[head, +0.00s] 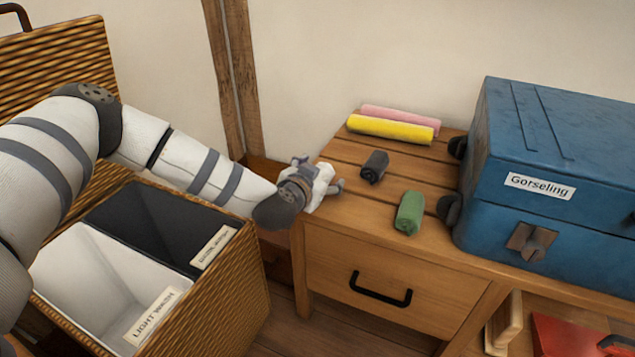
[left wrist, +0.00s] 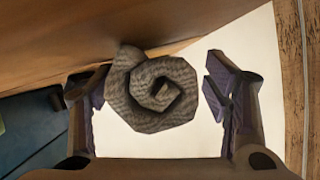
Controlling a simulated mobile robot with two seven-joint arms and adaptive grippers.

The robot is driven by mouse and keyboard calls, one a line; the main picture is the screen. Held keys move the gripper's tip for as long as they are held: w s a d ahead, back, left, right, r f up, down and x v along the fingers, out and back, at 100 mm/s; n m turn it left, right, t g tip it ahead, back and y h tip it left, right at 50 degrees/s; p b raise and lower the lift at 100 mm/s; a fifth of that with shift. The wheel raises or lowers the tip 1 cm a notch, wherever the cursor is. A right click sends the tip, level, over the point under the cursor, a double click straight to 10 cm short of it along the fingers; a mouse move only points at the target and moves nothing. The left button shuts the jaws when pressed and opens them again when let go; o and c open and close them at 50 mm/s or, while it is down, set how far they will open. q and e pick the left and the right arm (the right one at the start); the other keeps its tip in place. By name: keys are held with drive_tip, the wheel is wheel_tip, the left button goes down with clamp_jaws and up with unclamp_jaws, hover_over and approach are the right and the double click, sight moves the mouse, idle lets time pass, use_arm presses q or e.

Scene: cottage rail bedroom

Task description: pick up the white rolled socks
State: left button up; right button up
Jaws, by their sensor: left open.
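My left gripper (head: 320,172) is at the left end of the wooden dresser top, with its fingers pointing toward the dresser. A pale bundle (head: 322,186), seemingly the white rolled socks, shows between its fingers, partly hidden by the gripper. In the left wrist view, a spiral-rolled bundle (left wrist: 150,92) sits between the open fingers and looks grey-beige in shade. There are gaps on the right and little or no visible gap on the left. My right gripper is not in view.
A dark grey roll (head: 374,166) and a green roll (head: 409,213) lie on the dresser top (head: 340,207). Yellow (head: 390,129) and pink (head: 402,116) rolls lie behind. A blue case (head: 520,160) stands right. A two-section wicker hamper (head: 215,300) stands left.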

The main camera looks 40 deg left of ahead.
use_arm(q)
drive_tip(key=c, duration=1.2)
